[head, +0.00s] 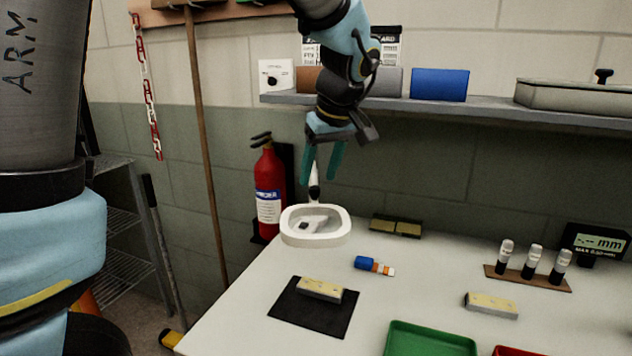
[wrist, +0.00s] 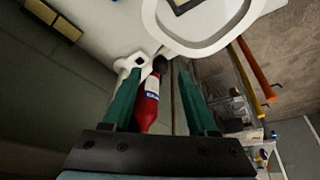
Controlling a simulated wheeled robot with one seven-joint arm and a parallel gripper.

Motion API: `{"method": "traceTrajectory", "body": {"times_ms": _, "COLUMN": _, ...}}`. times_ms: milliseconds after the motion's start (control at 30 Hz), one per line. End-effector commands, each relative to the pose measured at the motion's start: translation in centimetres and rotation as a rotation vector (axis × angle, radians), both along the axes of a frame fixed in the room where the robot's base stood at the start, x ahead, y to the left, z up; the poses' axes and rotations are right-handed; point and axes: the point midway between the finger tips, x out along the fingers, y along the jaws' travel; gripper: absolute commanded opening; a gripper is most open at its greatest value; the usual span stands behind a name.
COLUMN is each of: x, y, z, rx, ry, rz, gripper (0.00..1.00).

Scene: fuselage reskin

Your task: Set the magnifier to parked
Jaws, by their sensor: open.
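The magnifier (head: 290,233) is a white rounded-square ring head with a lens opening, at the back left of the white table. A white and black post (head: 314,183) rises behind the ring. My gripper (head: 321,172) is open, with its teal fingers pointing down around or just in front of the top of this post; I cannot tell whether they touch it. In the wrist view, the ring (wrist: 152,22) fills the top, beyond the fingertips of my gripper (wrist: 160,72). A white joint piece (wrist: 128,64) sits by the left fingertip.
A red fire extinguisher (head: 268,190) stands left of the magnifier. A black mat (head: 290,312), blue-capped item (head: 364,263), green tray (head: 430,340) and vial rack (head: 525,278) occupy the table.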

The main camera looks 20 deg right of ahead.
Motion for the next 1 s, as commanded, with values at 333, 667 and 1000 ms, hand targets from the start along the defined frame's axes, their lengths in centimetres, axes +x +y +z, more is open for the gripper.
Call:
{"method": "traceTrajectory", "body": {"times_ms": 333, "x": 1.3, "y": 0.2, "z": -3.2, "rx": 0.001, "ry": 0.001, "rz": 0.000, "gripper": 0.59}}
{"method": "traceTrajectory", "body": {"times_ms": 667, "x": 1.4, "y": 0.2, "z": -3.4, "rx": 0.000, "ry": 0.001, "rz": 0.000, "gripper": 0.53}}
{"method": "traceTrajectory", "body": {"times_ms": 1000, "x": 1.4, "y": 0.2, "z": -3.3, "rx": -0.001, "ry": 0.001, "rz": 0.000, "gripper": 0.15}}
